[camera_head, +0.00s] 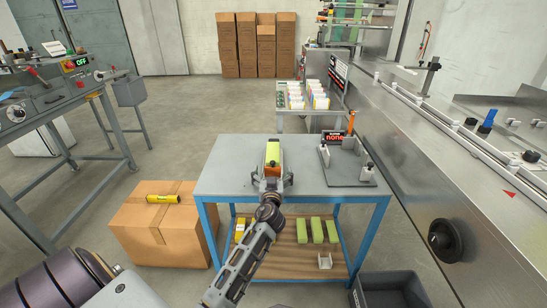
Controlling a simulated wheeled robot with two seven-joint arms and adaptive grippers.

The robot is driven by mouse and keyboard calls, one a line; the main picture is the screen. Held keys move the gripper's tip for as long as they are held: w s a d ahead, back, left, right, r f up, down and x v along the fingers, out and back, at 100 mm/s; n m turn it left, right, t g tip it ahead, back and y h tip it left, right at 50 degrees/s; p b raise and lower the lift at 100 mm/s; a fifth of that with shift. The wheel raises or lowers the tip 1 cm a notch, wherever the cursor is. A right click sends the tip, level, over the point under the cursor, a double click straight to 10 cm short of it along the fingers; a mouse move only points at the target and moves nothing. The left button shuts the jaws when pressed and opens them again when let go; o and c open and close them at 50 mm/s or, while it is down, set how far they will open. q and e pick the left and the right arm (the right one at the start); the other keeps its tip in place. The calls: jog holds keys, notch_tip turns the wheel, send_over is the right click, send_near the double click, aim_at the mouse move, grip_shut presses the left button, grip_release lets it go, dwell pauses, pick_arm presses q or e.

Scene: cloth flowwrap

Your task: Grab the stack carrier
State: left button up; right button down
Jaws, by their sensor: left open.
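A small block-like thing with a yellow-green top and orange sides (273,153) stands on the blue-legged table (222,170); it looks like the stack carrier with a green stack in it. My left gripper (271,181) is open at its near end, with the fingers spread to the left and right. The gripper hides the lower near part of the carrier, and I cannot tell whether the fingers touch it. My right gripper is not in view.
A grey fixture with posts (345,168) and a small "none" display (333,137) stand on the table's right side. Green blocks (317,230) lie on the lower shelf. A cardboard box (165,228) stands left, a conveyor machine (440,150) right. The tabletop's left part is clear.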

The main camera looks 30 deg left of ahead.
pick_arm(q)
jog(key=c, duration=1.3)
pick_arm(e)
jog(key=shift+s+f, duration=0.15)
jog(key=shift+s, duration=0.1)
pick_arm(q)
jog(key=shift+r, duration=0.15)
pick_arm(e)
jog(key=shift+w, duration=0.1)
pick_arm(q)
jog(key=shift+r, duration=0.35)
jog(key=shift+r+p, duration=0.4)
jog(key=shift+r, duration=0.35)
notch_tip(320, 180, up, 8)
jog(key=p, duration=0.2)
jog(key=shift+f, duration=0.2)
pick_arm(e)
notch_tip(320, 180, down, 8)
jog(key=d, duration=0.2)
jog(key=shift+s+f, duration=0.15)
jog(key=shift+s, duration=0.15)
